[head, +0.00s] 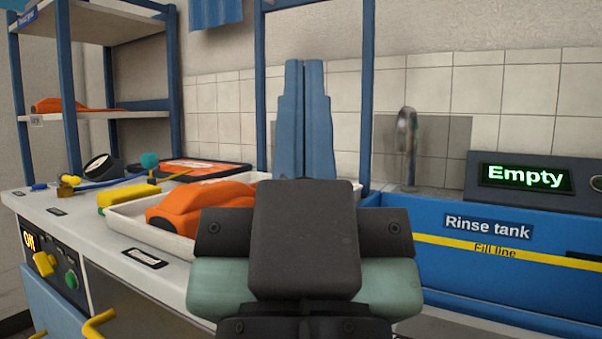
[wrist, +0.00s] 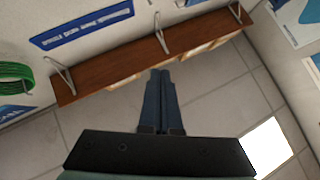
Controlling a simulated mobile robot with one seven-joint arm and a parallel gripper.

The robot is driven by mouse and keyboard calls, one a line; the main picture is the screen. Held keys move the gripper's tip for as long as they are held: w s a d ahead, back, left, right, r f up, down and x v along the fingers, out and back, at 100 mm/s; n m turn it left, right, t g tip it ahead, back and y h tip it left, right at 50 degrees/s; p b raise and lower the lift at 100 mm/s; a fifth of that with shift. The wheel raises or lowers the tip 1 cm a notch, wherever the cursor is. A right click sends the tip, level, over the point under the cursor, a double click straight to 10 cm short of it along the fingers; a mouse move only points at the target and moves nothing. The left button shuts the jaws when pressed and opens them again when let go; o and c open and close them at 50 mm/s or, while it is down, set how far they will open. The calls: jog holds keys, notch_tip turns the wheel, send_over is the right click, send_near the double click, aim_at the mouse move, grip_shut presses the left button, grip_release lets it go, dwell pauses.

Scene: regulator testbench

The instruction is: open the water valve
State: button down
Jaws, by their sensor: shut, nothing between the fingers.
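My gripper (head: 305,68) points upward in the middle of the head view, its two blue fingers shut together and empty. In the wrist view its fingertips (wrist: 160,74) are close together and touch nothing I can make out. A metal spout (head: 407,132) stands behind the blue rinse tank (head: 395,200), to the right of my gripper. A display (head: 525,177) above the tank reads "Empty". I cannot pick out a part marked as the water valve. A small brass fitting (head: 68,186) lies on the bench at far left, apart from my gripper.
An orange tool (head: 200,207) lies in a white tray (head: 130,212) left of my gripper. A blue frame (head: 368,95) stands behind. The wrist view shows a wooden shelf (wrist: 110,70).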

jog(key=w+a+m+g+h+p, duration=0.3)
jog(key=w+g+p, duration=1.1)
jog(key=p, duration=2.2)
jog(key=s+f+m+g+p, duration=0.1)
jog(key=s+g+p, duration=0.2)
jog(key=p, duration=0.9)
jog(key=s+d+f+m+g+h+p, duration=0.1)
jog(key=s+p, duration=0.5)
jog(key=p, duration=0.7)
jog(key=shift+s+f+m+g+p, duration=0.3)
jog(key=shift+s+f+m+g, duration=0.15)
jog(key=shift+g, duration=0.45)
jog(key=shift+w, duration=0.1)
